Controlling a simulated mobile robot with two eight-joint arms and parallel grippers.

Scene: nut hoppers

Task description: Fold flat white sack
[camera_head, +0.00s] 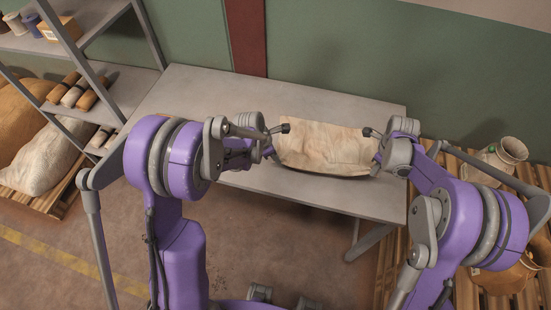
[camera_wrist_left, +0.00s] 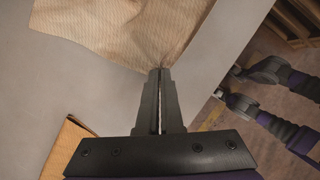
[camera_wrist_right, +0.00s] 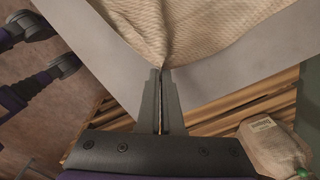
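The flat, off-white to tan sack (camera_head: 325,142) lies on the grey table, wrinkled, with its front edge over a dark shadow. My left gripper (camera_head: 272,156) is at its left front corner. In the left wrist view my left gripper (camera_wrist_left: 160,72) has its fingers together at the tip of the woven sack (camera_wrist_left: 130,30), pinching the corner. My right gripper (camera_head: 376,166) is at the right front corner. In the right wrist view my right gripper (camera_wrist_right: 163,70) is closed on a corner of the sack (camera_wrist_right: 175,25), and creases run out from the fingertips.
The table (camera_head: 185,90) has bare room at left. A tan folded piece (camera_wrist_left: 68,143) lies behind my left gripper. A shelf (camera_head: 95,60) and a full white sack (camera_head: 42,160) stand left. A filled bag (camera_wrist_right: 272,148) sits on the pallet at right.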

